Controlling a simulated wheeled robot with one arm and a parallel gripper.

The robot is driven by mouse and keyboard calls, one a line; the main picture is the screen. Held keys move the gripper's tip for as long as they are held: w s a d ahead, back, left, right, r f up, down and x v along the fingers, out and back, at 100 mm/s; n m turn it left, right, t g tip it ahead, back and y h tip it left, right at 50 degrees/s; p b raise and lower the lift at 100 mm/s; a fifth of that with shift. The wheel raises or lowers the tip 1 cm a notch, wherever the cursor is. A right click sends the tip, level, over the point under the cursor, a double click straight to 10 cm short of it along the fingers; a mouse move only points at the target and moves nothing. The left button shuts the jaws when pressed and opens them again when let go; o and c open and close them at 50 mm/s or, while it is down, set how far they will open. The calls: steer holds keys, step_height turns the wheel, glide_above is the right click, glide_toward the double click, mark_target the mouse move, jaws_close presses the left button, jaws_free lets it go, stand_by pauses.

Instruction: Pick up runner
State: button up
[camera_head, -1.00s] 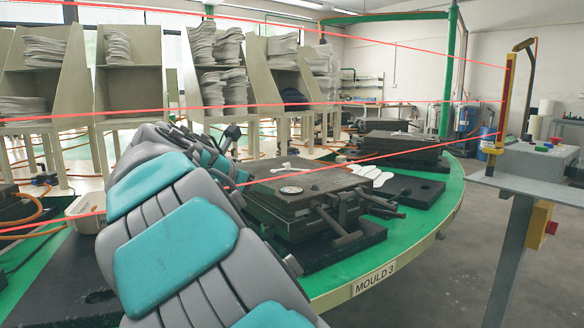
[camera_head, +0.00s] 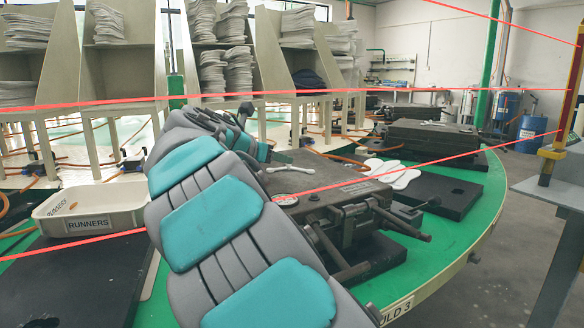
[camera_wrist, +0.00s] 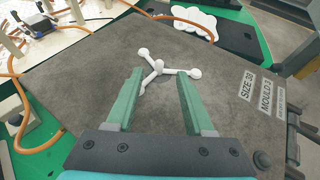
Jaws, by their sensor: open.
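The runner (camera_head: 289,168) is a white branched piece with rounded ends. It lies flat on the dark top of the mould (camera_head: 350,187), labelled SIZE 38 and MOULD 3 in the wrist view. In the wrist view the runner (camera_wrist: 159,66) sits at and just beyond my green fingertips, its arms spreading left and right. My gripper (camera_wrist: 160,73) is open, with a wide empty gap between the fingers. Whether the fingertips are level with the runner or above it I cannot tell. In the head view my arm hides the left part of the mould, and the fingers are hard to make out.
A white bin labelled RUNNERS (camera_head: 128,220) stands at left on the green carousel (camera_head: 474,215). White insoles (camera_head: 396,176) lie behind the mould. Orange hoses run past it. Red lines cross the head view. A grey stand with a yellow post (camera_head: 556,158) is at right.

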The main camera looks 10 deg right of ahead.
mark_target(286, 171)
steer(key=x, duration=0.5)
steer(key=shift+w+d, duration=0.15)
jaws_close()
stand_by(0.4)
